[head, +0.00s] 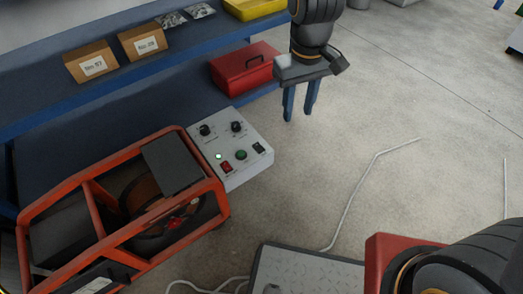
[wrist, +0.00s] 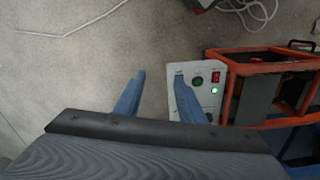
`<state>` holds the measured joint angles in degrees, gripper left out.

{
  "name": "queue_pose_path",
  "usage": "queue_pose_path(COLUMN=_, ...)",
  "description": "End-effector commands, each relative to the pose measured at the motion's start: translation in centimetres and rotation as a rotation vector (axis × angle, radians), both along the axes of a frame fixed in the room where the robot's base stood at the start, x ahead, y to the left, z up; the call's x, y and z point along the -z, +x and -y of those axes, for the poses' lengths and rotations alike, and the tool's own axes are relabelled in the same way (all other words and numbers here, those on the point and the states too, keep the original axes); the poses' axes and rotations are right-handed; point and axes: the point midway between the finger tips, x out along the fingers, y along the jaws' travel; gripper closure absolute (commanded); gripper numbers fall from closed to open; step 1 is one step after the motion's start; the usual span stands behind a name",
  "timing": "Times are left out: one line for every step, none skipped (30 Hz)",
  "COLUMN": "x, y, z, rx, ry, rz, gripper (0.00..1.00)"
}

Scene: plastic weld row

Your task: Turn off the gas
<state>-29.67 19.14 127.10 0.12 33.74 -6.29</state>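A white control box (head: 203,115) sits at the right end of an orange-framed machine (head: 88,205). It has two black knobs (head: 205,130) (head: 236,126), a lit green lamp (head: 218,156), a red rocker switch (head: 226,167), a round green button (head: 241,154) and a dark switch (head: 259,148). The labels are too small to read, so I cannot tell which control is for gas. My gripper (head: 298,115) is open and empty, up and right of the box, apart from it. In the wrist view, one finger overlaps the box (wrist: 205,104), hiding part of it.
A blue shelf (head: 60,115) behind holds two cardboard boxes (head: 91,62) (head: 142,42). A red toolbox (head: 243,68) stands behind the control box. A pale cable (head: 352,200) lies on the floor. A grey mat-like panel (head: 300,270) is in front.

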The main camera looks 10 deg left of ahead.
Motion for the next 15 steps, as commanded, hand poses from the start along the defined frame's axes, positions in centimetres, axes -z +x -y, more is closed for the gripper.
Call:
queue_pose_path(x=2.8, y=0.6, z=-1.7, rx=-0.039, ry=-0.001, rz=-0.002, gripper=0.64)
queue_pose_path(x=3.8, y=0.7, z=-2.5, rx=-0.060, ry=-0.001, rz=-0.002, gripper=0.64)
queue_pose_path(x=5.0, y=0.9, z=-3.6, rx=-0.086, ry=-0.001, rz=-0.002, gripper=0.64)
queue_pose_path(x=5.8, y=1.0, z=-4.4, rx=-0.105, ry=-0.001, rz=-0.001, gripper=0.64)
queue_pose_path(x=6.6, y=1.1, z=-5.2, rx=-0.123, ry=-0.001, rz=-0.001, gripper=0.64)
queue_pose_path(x=7.6, y=1.2, z=-6.1, rx=-0.145, ry=-0.002, rz=-0.001, gripper=0.64)
queue_pose_path(x=8.3, y=1.2, z=-6.8, rx=-0.161, ry=-0.001, rz=0.000, gripper=0.64)
queue_pose_path(x=8.9, y=1.3, z=-7.3, rx=-0.174, ry=-0.001, rz=0.000, gripper=0.64)
queue_pose_path(x=9.6, y=1.3, z=-8.0, rx=-0.190, ry=-0.001, rz=0.000, gripper=0.64)
queue_pose_path(x=10.0, y=1.3, z=-8.5, rx=-0.201, ry=-0.001, rz=0.000, gripper=0.64)
queue_pose_path(x=10.4, y=1.3, z=-8.9, rx=-0.210, ry=-0.001, rz=0.000, gripper=0.64)
queue_pose_path(x=10.8, y=1.3, z=-9.3, rx=-0.219, ry=-0.001, rz=0.000, gripper=0.64)
queue_pose_path(x=11.0, y=1.3, z=-9.5, rx=-0.226, ry=-0.001, rz=0.000, gripper=0.64)
queue_pose_path(x=11.2, y=1.2, z=-9.7, rx=-0.231, ry=-0.001, rz=0.000, gripper=0.64)
queue_pose_path(x=11.4, y=1.2, z=-9.9, rx=-0.235, ry=-0.001, rz=0.000, gripper=0.64)
